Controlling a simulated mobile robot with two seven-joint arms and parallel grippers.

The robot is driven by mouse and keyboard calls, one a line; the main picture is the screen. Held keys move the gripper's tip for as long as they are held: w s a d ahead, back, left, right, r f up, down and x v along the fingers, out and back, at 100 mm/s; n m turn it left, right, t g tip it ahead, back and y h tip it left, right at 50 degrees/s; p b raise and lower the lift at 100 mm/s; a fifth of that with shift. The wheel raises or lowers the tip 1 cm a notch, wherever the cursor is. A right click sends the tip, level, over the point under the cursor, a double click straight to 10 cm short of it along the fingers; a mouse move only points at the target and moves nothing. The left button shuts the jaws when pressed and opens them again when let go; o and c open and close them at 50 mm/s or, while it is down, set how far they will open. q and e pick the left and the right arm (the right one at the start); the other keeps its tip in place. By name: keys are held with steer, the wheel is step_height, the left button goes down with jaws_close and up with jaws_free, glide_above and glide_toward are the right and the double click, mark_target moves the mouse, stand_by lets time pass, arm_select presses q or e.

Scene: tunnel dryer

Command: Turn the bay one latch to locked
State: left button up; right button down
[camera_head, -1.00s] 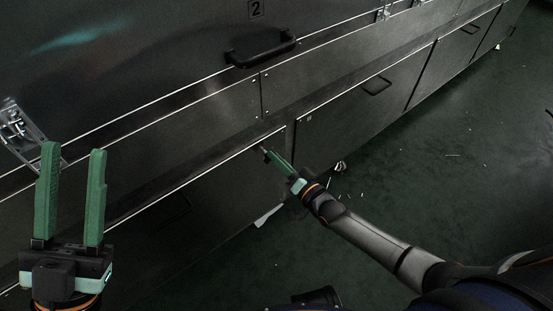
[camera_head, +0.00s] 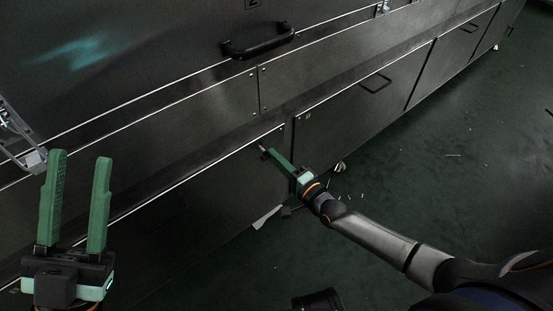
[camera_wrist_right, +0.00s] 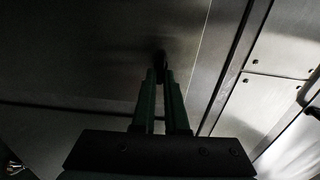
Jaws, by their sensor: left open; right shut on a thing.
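The bay one latch appears to be the small stub (camera_head: 262,149) on the lower dark panel; its lock position cannot be read. My right gripper (camera_head: 270,154) is shut on it at the panel's upper right corner. In the right wrist view the two green fingers (camera_wrist_right: 161,78) are close together, with a dark knob (camera_wrist_right: 160,58) at their tips. My left gripper (camera_head: 80,155) is open and empty, fingers pointing up, at the lower left of the head view, in front of the dryer.
A black handle (camera_head: 258,45) stands out from the upper panel. A metal clasp (camera_head: 18,135) is at the left edge. Lower panels with handles (camera_head: 376,86) run off to the upper right. The dark green floor (camera_head: 440,170) at right is mostly clear, with small scraps.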

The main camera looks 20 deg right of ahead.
stand_by(0.4)
steer(key=c, duration=0.9)
jaws_free()
steer(key=shift+c, duration=0.2)
steer(key=shift+s, duration=0.1)
steer(key=p+v, duration=0.3)
steer(key=v, duration=0.9)
steer(key=shift+s+p, duration=0.15)
steer(key=shift+p, duration=0.15)
steer(key=shift+d, duration=0.1)
